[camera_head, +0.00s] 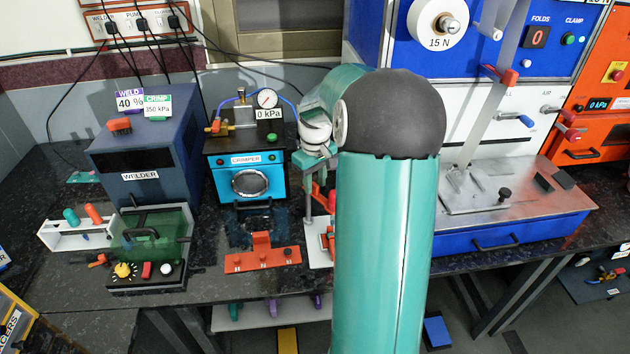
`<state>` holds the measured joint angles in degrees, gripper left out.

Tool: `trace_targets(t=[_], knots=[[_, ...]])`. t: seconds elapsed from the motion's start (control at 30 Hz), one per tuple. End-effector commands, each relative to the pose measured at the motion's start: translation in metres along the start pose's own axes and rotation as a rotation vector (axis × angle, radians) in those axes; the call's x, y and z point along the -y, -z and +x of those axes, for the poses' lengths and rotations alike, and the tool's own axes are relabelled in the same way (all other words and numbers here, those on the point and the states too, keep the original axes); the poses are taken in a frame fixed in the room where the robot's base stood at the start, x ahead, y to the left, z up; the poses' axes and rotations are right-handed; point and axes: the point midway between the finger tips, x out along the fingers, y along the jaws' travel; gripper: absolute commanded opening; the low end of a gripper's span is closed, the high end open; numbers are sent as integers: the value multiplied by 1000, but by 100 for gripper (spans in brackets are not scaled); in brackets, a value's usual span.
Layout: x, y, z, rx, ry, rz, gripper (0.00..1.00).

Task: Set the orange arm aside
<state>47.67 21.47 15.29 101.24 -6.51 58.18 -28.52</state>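No single part is clearly the orange arm. Orange candidates are a small orange-and-black piece (98,260) on the bench left of the green-lidded box, an orange-handled tool (95,213) in the white rack, and an orange valve lever (213,128) at the crimper's upper left. My teal arm with its grey elbow fills the middle of the view. Its far end, with my gripper (314,154), is right of the crimper (247,180), over a stand with red parts (320,197). The fingers are small and partly hidden, so their opening and any contact do not show.
The welder (145,145) stands left of the crimper. The green-lidded box (152,240) and an orange base plate (250,260) are at the front of the dark bench (215,278). A blue and white machine (480,120) fills the right. My arm hides the bench centre.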

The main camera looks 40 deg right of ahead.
Motion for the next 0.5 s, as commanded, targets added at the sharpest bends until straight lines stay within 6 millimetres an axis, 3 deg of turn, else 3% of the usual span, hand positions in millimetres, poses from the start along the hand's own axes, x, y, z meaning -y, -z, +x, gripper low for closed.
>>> trace_targets(t=[0.23, 0.4, 0.5], knots=[[0, 0, 1, 0, 0, 0, 33], [0, 0, 1, 0, 0, 0, 0], [0, 0, 1, 0, 0, 0, 0]])
